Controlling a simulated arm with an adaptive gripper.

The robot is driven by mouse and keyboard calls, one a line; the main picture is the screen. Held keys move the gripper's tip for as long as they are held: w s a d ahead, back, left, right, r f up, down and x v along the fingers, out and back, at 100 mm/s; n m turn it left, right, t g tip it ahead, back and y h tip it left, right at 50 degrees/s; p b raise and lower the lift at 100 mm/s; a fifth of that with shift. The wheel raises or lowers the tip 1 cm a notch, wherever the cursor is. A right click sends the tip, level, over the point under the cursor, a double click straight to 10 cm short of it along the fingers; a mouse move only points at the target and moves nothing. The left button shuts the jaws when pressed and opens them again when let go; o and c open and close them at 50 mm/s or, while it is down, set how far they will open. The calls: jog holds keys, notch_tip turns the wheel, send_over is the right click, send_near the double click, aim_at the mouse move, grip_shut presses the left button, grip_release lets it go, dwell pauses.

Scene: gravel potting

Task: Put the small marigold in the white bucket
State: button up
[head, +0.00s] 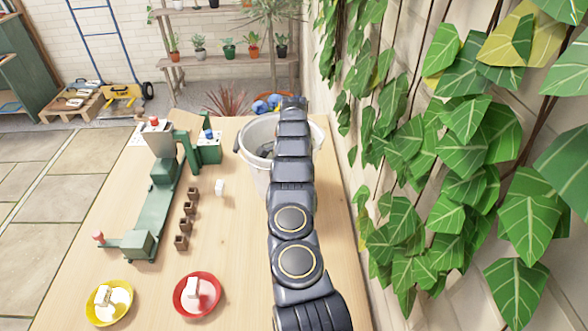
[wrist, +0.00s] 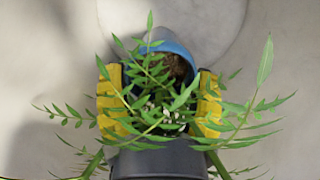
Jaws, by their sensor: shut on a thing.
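The white bucket (head: 253,171) stands at the back right of the wooden table. My arm crosses in front of it and hides its right part. Grey shows inside its open top. In the wrist view, my gripper (wrist: 158,108) has its yellow finger pads on both sides of a leafy green plant in a blue pot (wrist: 172,47), with brown soil showing. The leaves hide much of the pot and the grip. No blossoms show, so I cannot tell for sure that it is the marigold. The pale surface behind it may be the bucket.
A green stand (head: 152,210) with several small brown pots (head: 185,225) beside it is on the left. A yellow dish (head: 125,311) and a red dish (head: 211,303) are at the front. Leafy vines (head: 450,150) hang along the right wall.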

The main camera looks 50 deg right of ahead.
jog(key=shift+f, duration=0.1)
jog(key=o, duration=0.8)
notch_tip(320, 180, up, 12)
jog(key=shift+f, duration=0.1)
jog(key=shift+r, duration=0.3)
